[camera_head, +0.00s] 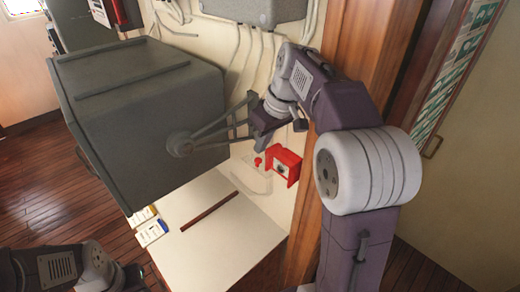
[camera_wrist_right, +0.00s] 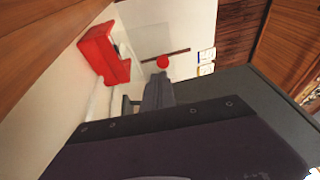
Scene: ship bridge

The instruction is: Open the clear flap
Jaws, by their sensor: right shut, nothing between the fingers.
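A red box (camera_head: 285,168) is mounted low on the wall and also shows in the right wrist view (camera_wrist_right: 98,55). The clear flap (camera_wrist_right: 148,38) is a faint, see-through panel beside the box's front; its edges are hard to make out. A small red knob (camera_head: 257,161) is near the flap and also shows in the wrist view (camera_wrist_right: 162,62). My right gripper (camera_head: 260,146) is shut and empty, its fingertips just above the knob in the head view; I cannot tell whether they touch it. My left arm's end (camera_head: 105,272) is at the lower left; its fingers are unclear.
A large grey cabinet (camera_head: 140,100) with a round hub and spokes stands left of my right gripper. A white surface (camera_head: 215,240) below carries a brown strip (camera_head: 210,211) and small cards (camera_head: 150,232). A wooden post (camera_head: 355,45) rises behind my right arm.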

